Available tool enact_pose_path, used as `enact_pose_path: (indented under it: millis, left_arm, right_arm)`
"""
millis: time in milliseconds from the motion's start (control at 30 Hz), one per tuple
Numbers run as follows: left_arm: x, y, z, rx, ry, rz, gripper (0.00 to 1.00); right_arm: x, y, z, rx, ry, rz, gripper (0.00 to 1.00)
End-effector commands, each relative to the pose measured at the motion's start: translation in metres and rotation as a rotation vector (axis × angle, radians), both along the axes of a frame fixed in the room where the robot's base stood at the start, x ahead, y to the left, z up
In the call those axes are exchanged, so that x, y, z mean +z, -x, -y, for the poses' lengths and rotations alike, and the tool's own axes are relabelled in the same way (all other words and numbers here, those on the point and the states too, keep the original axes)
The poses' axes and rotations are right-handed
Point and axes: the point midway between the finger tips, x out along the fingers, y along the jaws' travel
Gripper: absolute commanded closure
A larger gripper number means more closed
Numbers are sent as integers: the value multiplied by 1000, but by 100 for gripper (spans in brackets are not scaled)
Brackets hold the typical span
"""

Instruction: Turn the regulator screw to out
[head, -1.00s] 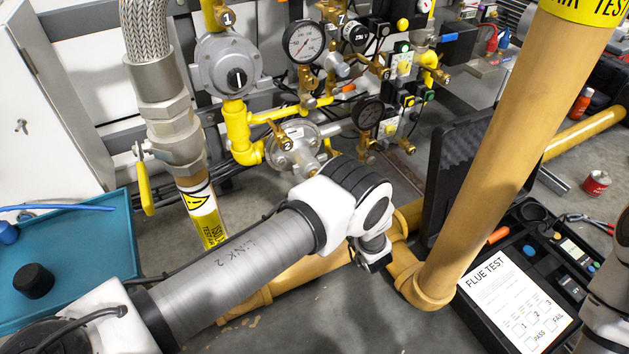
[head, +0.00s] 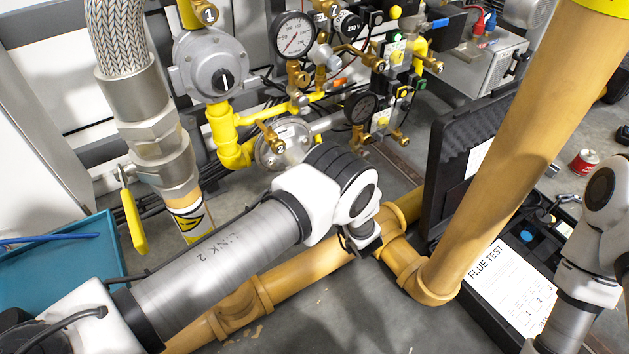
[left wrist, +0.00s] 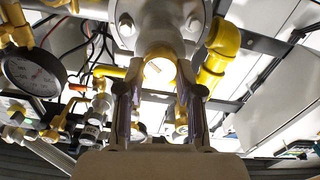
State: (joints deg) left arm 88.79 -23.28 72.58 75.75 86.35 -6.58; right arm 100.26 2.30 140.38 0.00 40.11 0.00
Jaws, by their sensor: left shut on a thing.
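A grey round regulator marked 2 (head: 280,150) sits low on the pipe rig in the head view; my left elbow covers its lower part. In the left wrist view, a grey bolted flange (left wrist: 158,22) fills the top middle. The head view does not show the left gripper. My right arm is at the right edge; its gripper is out of view.
Another grey regulator (head: 210,65) with a black knob is above. Gauges (head: 293,35) and brass valves are to the right. A thick tan pipe (head: 510,150) rises right of my left arm. An open black case (head: 470,145) and a teal tray (head: 70,270) flank the floor.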

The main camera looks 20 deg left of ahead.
Motion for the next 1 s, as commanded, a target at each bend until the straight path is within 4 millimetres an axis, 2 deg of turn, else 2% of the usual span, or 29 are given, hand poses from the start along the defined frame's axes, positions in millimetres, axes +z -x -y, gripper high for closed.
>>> enact_pose_path:
  millis: [467, 1000]
  left_arm:
    - [2, 0, -1, 2, 95, 121, 99]
    - [2, 2, -3, 2, 394, 506, 99]
  right_arm:
    - [11, 0, 0, 0, 0, 0, 100]
    - [38, 0, 0, 0, 0, 0, 100]
